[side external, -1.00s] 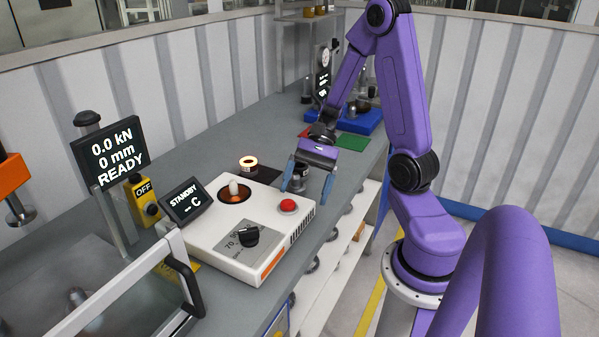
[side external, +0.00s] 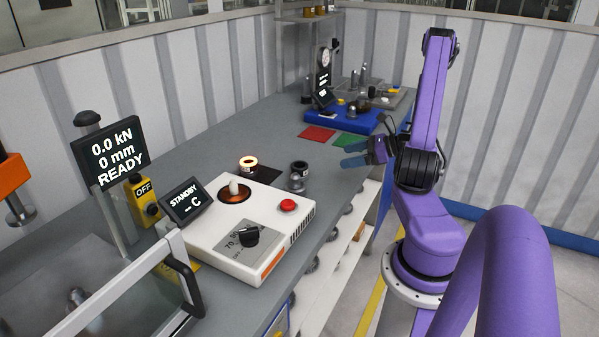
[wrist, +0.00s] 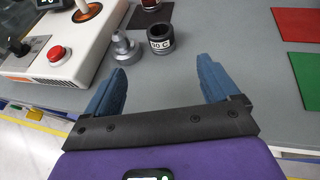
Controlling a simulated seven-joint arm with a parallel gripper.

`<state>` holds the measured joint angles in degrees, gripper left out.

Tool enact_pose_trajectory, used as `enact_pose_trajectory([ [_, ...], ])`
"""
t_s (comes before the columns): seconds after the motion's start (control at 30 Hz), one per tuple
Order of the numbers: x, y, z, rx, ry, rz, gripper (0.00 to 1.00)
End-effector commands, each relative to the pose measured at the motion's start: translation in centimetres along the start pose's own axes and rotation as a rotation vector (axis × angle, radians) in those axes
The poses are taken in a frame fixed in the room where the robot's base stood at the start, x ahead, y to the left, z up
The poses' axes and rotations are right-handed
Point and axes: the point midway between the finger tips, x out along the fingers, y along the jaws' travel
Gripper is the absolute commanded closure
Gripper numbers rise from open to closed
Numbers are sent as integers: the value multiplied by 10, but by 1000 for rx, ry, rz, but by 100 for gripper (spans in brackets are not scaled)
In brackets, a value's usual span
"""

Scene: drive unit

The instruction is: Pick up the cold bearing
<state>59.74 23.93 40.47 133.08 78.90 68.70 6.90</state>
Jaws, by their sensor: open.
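A dark ring-shaped bearing (side external: 299,168) with a white "C" label stands on the grey bench behind a silver stepped part (side external: 296,184). In the wrist view the dark bearing (wrist: 160,38) stands upright just right of the silver part (wrist: 122,46), beyond my fingertips. A second ring (side external: 248,166), dark red with a bright top, stands further left beside the heater; its lower part shows at the wrist view's top edge (wrist: 149,3). My gripper (side external: 343,155) is open and empty over the bench's right edge, fingers pointing left, apart from the bearing; it also shows in the wrist view (wrist: 162,70).
A white heater box (side external: 245,235) with a red button and dial stands left of the silver part. A red mat (side external: 317,133) and green mat (side external: 350,139) lie further back, before a blue tray (side external: 345,120) with parts. Bench around the bearing's right is clear.

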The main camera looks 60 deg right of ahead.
Motion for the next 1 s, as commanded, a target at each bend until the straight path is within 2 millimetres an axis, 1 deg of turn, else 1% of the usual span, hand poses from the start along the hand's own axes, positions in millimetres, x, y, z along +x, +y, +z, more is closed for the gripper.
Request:
enact_pose_trajectory([
  [0.5,93,2,0,-2,2,9,12],
  [0.63,110,2,0,-3,2,8,12],
  [0.87,123,1,1,-4,2,6,12],
  [1.0,142,1,4,-5,2,10,12],
])
